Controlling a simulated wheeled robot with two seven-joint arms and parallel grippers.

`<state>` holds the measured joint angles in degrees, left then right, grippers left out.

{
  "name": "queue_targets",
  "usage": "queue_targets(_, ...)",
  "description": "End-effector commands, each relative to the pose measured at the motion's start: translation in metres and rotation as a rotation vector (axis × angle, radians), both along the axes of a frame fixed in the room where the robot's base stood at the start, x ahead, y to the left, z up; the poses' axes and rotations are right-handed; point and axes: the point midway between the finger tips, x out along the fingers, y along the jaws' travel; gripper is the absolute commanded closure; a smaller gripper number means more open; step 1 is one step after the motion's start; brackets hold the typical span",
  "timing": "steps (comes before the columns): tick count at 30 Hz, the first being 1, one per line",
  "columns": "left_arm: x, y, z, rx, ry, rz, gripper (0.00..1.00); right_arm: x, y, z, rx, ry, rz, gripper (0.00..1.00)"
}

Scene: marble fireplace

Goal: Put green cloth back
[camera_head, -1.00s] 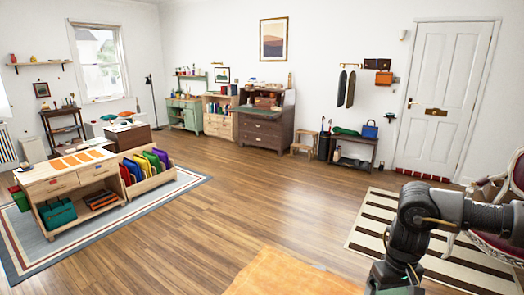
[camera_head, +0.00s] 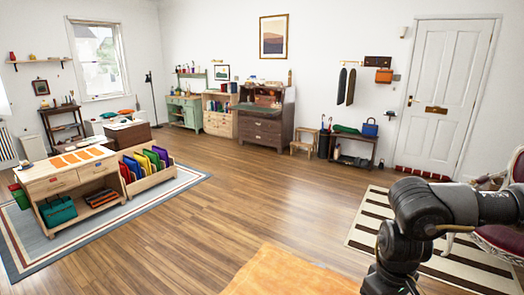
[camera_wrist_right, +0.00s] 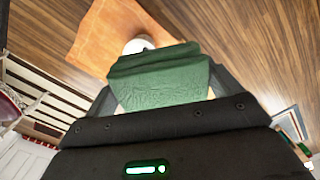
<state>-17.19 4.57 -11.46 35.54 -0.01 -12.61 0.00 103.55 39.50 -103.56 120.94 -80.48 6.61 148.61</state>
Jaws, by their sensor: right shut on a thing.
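The green cloth (camera_wrist_right: 160,80), a folded, dark green textured bundle, is between the fingers of my right gripper (camera_wrist_right: 165,85) in the right wrist view. The gripper is shut on it and holds it over the floor. In the head view my right arm shows at the lower right, but its gripper and the held cloth are out of frame. Another green item (camera_head: 346,129) lies on top of the low dark bench (camera_head: 357,139) by the far wall, beside a blue bag (camera_head: 370,129). My left gripper is in neither current view.
An orange-tan surface (camera_head: 285,275) lies at the bottom of the head view. A striped rug (camera_head: 375,225) and a red-seated chair (camera_head: 500,240) are at right. A wooden cabinet (camera_head: 65,175) with colored folders stands at left. The middle floor is clear.

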Motion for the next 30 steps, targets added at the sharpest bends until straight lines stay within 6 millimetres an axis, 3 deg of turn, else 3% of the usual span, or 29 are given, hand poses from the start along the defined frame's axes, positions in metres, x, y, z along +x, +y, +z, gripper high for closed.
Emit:
queue_targets(5,0.000,0.000,0.000,0.000,0.000,0.000,1.00,-0.002,0.038,0.000,-0.001,0.001,0.114,0.34)
queue_targets(6,0.000,-0.001,-0.008,-0.001,0.000,0.000,1.00,-0.003,0.039,-0.009,-0.001,0.001,0.120,0.34)
queue_targets(18,0.005,0.014,-0.053,0.018,-0.004,-0.003,1.00,-0.002,0.037,-0.055,0.000,0.000,0.113,0.34)
queue_targets(30,0.006,0.019,-0.054,0.025,-0.006,-0.005,1.00,-0.002,0.037,-0.056,0.000,0.000,0.113,0.34)
